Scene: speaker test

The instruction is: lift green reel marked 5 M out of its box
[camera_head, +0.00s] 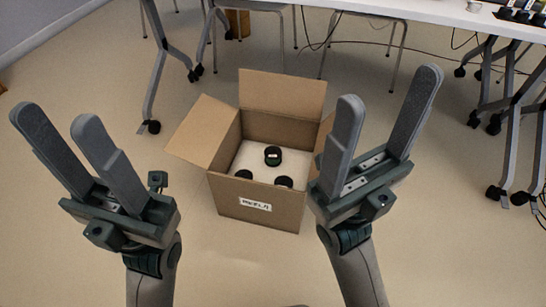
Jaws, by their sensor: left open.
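An open cardboard box (257,222) stands on the floor in the middle, its flaps folded outward. Inside, three dark round reels sit on a pale insert (257,158). The back reel (273,156) looks dark green and has a small white label, too small to read. The front left reel (244,174) and front right reel (284,182) look almost black and are partly hidden by the box's front wall. My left gripper (58,118) is open and empty, left of the box. My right gripper (390,90) is open and empty, and its inner finger overlaps the box's right side in the picture.
A white label (255,204) is on the box's front. A white table (440,14) with wheeled grey legs stands at the back and right. Chairs (370,12) and black cables are under and near it. The floor left and in front of the box is clear.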

